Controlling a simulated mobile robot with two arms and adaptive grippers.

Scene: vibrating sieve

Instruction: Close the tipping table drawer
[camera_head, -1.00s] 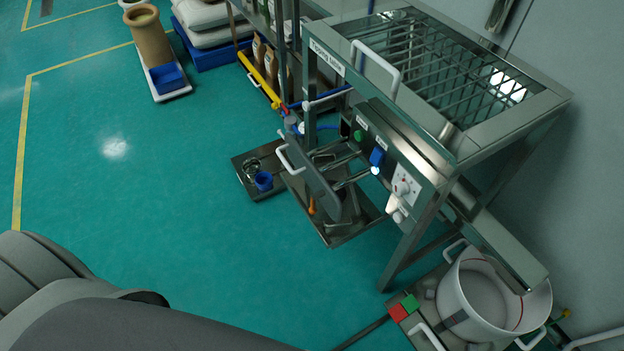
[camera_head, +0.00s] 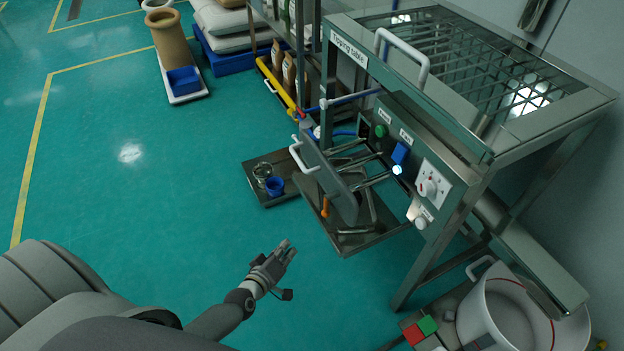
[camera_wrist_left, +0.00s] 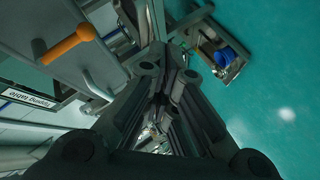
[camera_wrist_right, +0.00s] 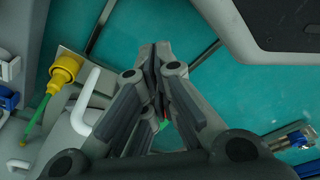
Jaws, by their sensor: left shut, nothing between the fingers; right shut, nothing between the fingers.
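The tipping table (camera_head: 478,140) is a steel frame with a grated top and a labelled front rail. Its drawer (camera_head: 372,232) is pulled out at the front, with a grey front panel and a white handle (camera_head: 299,158); tools lie in it, one with an orange handle (camera_head: 325,207). My left gripper (camera_head: 287,252) is shut and empty, in front of the drawer and apart from it in the head view. The left wrist view shows its closed fingers (camera_wrist_left: 172,55). My right gripper (camera_wrist_right: 157,52) is shut and empty in its wrist view and does not show in the head view.
A low tray (camera_head: 262,194) with a blue cup (camera_head: 275,185) stands left of the drawer. A white pot (camera_head: 505,310) and red and green buttons (camera_head: 420,330) are at the lower right. Yellow and blue pipes run behind the drawer. Open green floor (camera_head: 150,210) lies to the left.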

